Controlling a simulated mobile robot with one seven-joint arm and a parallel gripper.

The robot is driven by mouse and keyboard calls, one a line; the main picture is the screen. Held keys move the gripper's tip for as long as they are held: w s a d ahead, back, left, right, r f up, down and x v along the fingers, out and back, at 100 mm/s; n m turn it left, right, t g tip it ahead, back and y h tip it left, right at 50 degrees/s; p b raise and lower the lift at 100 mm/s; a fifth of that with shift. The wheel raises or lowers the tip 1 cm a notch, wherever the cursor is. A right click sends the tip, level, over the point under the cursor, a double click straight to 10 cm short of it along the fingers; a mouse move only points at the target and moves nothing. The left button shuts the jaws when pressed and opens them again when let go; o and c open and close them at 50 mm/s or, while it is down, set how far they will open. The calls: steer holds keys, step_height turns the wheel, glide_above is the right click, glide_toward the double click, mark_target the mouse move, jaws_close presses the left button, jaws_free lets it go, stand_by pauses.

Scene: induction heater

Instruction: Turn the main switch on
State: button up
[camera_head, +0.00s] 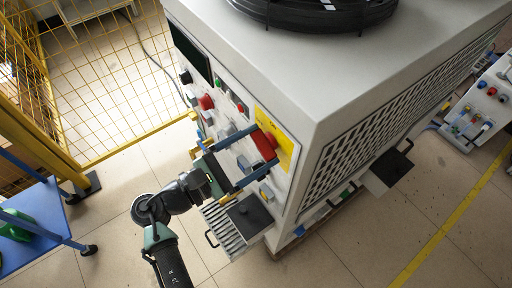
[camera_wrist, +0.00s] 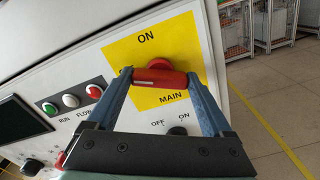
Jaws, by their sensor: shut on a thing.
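The main switch (camera_wrist: 160,76) is a red handle on a yellow plate (camera_wrist: 150,48) marked ON above and MAIN below. In the wrist view the handle lies nearly level across the plate, tilted slightly. My gripper (camera_wrist: 158,78) has one blue finger at each end of the handle and is shut on it. In the head view the red switch (camera_head: 264,144) shows on the front of the grey cabinet (camera_head: 330,80), between the fingertips of my gripper (camera_head: 258,156). The lower part of the plate is partly hidden by my gripper.
RUN and FLOW indicators (camera_wrist: 70,100) and an OFF/ON knob (camera_wrist: 177,131) sit near the switch. A yellow mesh fence (camera_head: 110,80) stands at left, with a blue table (camera_head: 35,215) below it. An open tray (camera_head: 228,228) juts out under the panel.

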steer(key=m+b, duration=0.1)
steer(key=m, duration=0.2)
steer(key=shift+f+m, duration=0.1)
steer(key=shift+m, duration=0.2)
steer(key=shift+m+b, duration=0.8)
steer(key=shift+m, duration=0.6)
steer(key=o, duration=1.1)
steer(key=shift+o, duration=0.2)
steer(key=shift+s+a, duration=0.1)
steer(key=b+v, duration=0.1)
steer(key=v, duration=1.1)
steer(key=shift+s+a+b, duration=0.2)
steer(key=shift+a+b, duration=0.1)
